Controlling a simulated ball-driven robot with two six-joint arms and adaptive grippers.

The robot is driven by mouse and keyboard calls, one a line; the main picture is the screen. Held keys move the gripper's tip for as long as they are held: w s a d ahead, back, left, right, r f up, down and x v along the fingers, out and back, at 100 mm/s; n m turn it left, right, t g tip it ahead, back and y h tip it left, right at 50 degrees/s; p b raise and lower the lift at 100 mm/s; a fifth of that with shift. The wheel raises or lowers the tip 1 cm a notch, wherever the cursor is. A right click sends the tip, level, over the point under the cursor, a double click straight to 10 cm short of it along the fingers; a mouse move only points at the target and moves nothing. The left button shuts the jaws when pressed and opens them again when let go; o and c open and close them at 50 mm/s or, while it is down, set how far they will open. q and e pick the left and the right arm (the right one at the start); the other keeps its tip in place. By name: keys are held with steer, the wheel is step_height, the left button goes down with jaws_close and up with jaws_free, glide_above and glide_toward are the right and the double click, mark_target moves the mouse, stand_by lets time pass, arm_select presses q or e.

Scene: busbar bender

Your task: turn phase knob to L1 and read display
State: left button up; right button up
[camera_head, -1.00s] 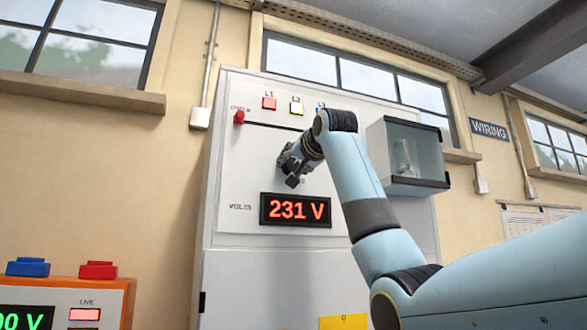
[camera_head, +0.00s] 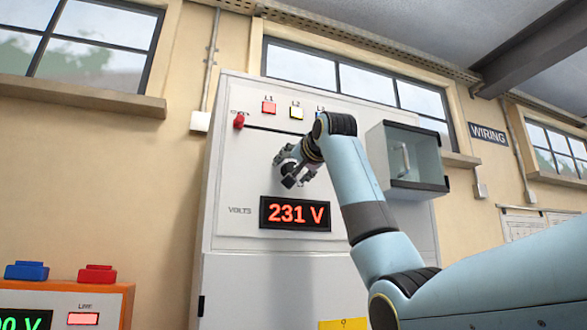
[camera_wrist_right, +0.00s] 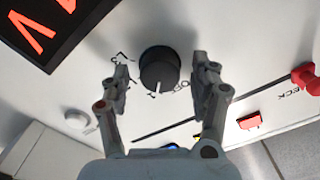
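The black phase knob (camera_wrist_right: 160,68) shows in the right wrist view, its white pointer mark towards the picture's bottom, near lettering partly hidden; an "OFF" label is beside it. My right gripper (camera_wrist_right: 162,77) is open, one finger on each side of the knob with gaps between. In the head view my right gripper (camera_head: 288,176) is at the panel front (camera_head: 232,170) and hides the knob. The display (camera_head: 295,214) reads 231 V in red; its edge also shows in the wrist view (camera_wrist_right: 45,35). My left gripper is not in view.
Above are the red L1 lamp (camera_head: 268,107) and yellow L2 lamp (camera_head: 296,112); my arm partly covers the L3 area. A red check knob (camera_head: 239,121) is at the upper left. A clear-fronted box (camera_head: 408,160) juts out at right. An orange unit (camera_head: 125,305) stands at lower left.

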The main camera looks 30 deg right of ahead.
steer(key=v, duration=1.2)
stand_by(0.3)
